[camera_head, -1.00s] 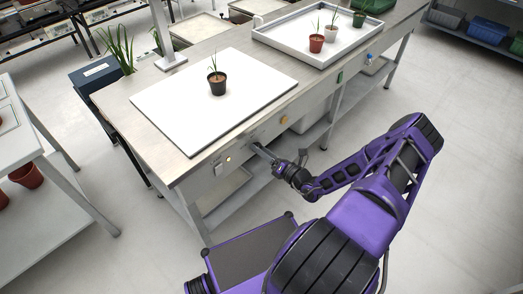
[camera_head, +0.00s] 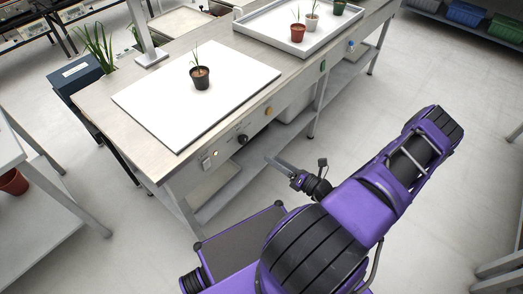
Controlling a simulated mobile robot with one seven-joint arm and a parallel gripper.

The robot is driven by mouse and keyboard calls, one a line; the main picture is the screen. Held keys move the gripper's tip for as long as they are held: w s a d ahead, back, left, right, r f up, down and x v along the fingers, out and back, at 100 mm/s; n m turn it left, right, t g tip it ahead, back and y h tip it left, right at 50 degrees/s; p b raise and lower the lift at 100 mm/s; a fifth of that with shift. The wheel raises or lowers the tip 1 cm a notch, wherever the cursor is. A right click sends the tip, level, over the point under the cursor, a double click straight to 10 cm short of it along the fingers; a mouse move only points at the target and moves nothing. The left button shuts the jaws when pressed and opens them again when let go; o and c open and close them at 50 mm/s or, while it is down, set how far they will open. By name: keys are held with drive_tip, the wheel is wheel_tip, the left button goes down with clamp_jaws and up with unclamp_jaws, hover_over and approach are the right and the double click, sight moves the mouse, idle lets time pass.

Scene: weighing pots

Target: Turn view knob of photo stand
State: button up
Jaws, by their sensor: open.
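The photo stand's white board (camera_head: 215,108) lies on the bench, with a dark pot (camera_head: 201,79) holding a green plant standing on it. A black knob (camera_head: 242,139) sits on the bench's front panel, in plain view; it looks like the view knob, though no label is readable. My gripper (camera_head: 270,160) is in front of the panel, below and to the right of the knob and apart from it. Its long grey fingers point toward the panel and hold nothing that I can see; the gap between them is too small to make out.
An orange button (camera_head: 268,110) is right of the knob, and a pale switch (camera_head: 207,162) is left of it. A post (camera_head: 142,30) stands behind the board. A white tray (camera_head: 268,37) with several potted plants is farther right.

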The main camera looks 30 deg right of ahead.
drive_tip(key=v, duration=0.5)
idle(0.3)
drive_tip(key=shift+w, duration=0.1)
